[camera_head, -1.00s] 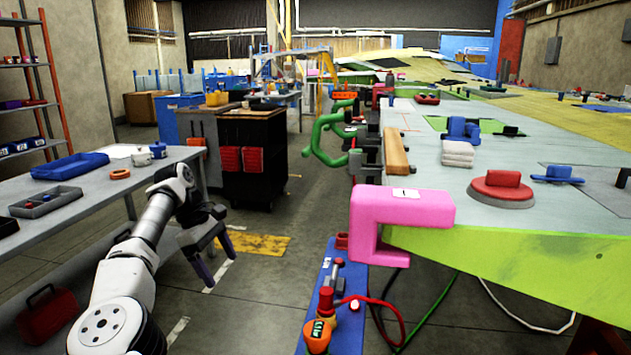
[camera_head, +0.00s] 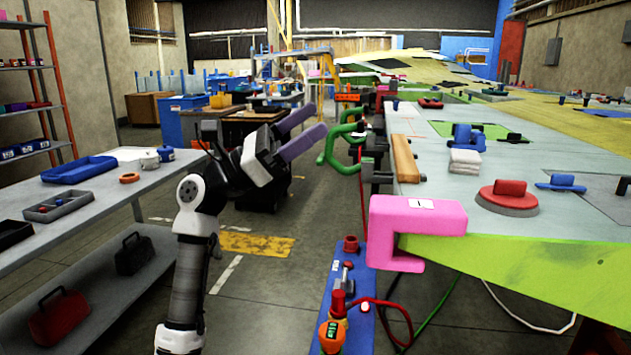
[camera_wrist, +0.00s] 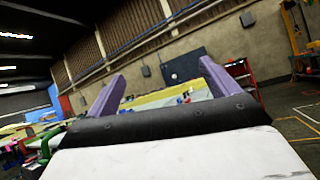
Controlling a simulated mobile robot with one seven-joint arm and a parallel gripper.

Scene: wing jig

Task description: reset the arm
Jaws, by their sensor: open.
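My gripper (camera_head: 308,131) is raised in the aisle between the left bench and the wing jig. Its two purple fingers stand apart with nothing between them, pointing up and to the right in the head view. In the wrist view the fingers of my gripper (camera_wrist: 158,88) are spread, with the wall and part of the yellow wing surface beyond them. The fingers appear clear of the green clamp (camera_head: 336,148) on the jig edge, though the distance in depth is hard to tell.
A pink C-shaped block (camera_head: 418,218) grips the near corner of the wing jig (camera_head: 520,262). A blue tool board (camera_head: 362,325) stands below it. The left bench (camera_head: 105,195) holds a blue tray (camera_head: 78,170) and a grey tray (camera_head: 58,204). Floor in the aisle is open.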

